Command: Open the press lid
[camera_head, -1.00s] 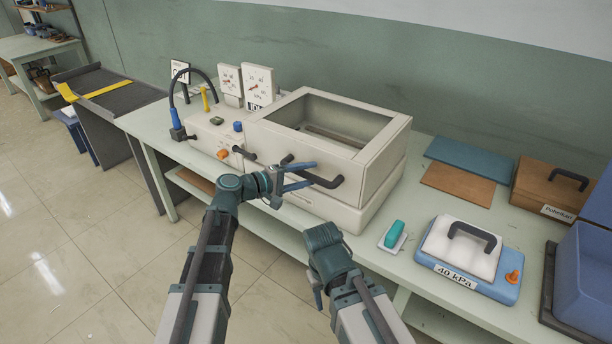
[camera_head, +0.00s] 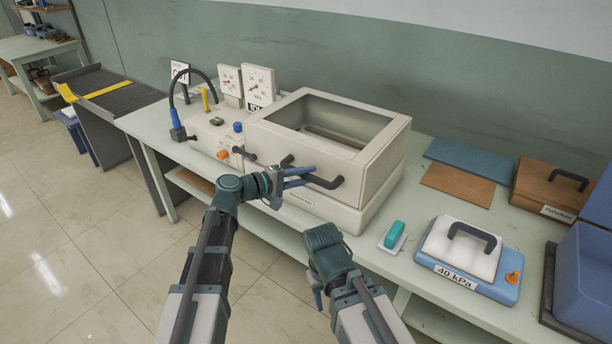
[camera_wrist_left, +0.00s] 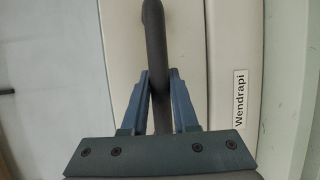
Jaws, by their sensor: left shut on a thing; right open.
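The press (camera_head: 372,170) is a cream box on the bench with a windowed lid (camera_head: 388,150) that sits down on its base. A dark bar handle (camera_head: 325,182) runs along the lid's front. My left gripper (camera_head: 305,177) is at the front of the press, with its blue fingers shut on the handle. In the left wrist view the handle (camera_wrist_left: 153,45) passes between the two fingers (camera_wrist_left: 160,95), beside a "Wendrapi" label (camera_wrist_left: 240,98). My right gripper (camera_head: 318,290) hangs low in front of the bench, open and away from the press; its fingertips are mostly hidden.
A control panel (camera_head: 205,140) with knobs, gauges and a hose stands left of the press. To the right lie blue and brown boards (camera_head: 458,184), a teal-handled tool (camera_head: 393,235), a "40 kPa" block (camera_head: 470,258) and a brown box (camera_head: 552,190). The wall is close behind.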

